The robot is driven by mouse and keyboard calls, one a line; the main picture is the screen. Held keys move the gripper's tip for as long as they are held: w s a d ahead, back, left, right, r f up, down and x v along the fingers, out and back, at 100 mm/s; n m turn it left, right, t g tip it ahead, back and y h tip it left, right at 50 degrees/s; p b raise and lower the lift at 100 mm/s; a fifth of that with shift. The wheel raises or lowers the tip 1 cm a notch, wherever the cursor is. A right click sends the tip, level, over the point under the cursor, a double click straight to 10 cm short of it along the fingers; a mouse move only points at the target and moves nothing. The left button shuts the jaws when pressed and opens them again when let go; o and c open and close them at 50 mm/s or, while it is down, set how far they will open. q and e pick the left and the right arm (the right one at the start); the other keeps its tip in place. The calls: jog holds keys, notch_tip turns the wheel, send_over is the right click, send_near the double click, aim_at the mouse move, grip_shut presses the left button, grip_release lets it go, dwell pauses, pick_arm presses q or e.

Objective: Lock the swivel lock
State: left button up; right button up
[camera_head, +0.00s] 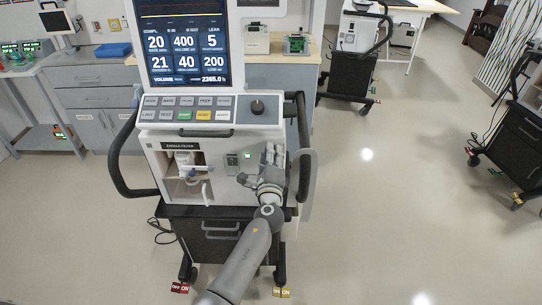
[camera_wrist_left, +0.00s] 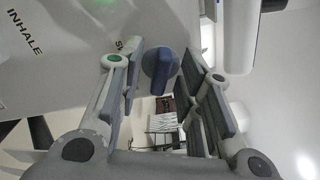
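The swivel lock is a blue-grey round knob with a raised grip bar (camera_wrist_left: 160,68) in the left wrist view. It sits on a light panel beside partly hidden lettering that starts with "SW". My left gripper (camera_head: 269,160) is at the right part of the ventilator's front panel in the head view. In the wrist view its two fingers are spread, one on each side of the knob, with visible gaps. I cannot tell how far the fingertips are from the panel. In the head view the gripper hides the knob. My right gripper is not in view.
The ventilator (camera_head: 211,137) has a screen (camera_head: 183,45) above, black side handles (camera_head: 122,165) and an open filter recess (camera_head: 187,172). A counter (camera_head: 85,77) stands behind left.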

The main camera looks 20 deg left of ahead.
pick_arm(q)
grip_shut()
jog(key=n+b, duration=0.5)
dwell(0.3)
grip_release()
jog(key=shift+s, duration=0.1)
jog(key=v, duration=1.2)
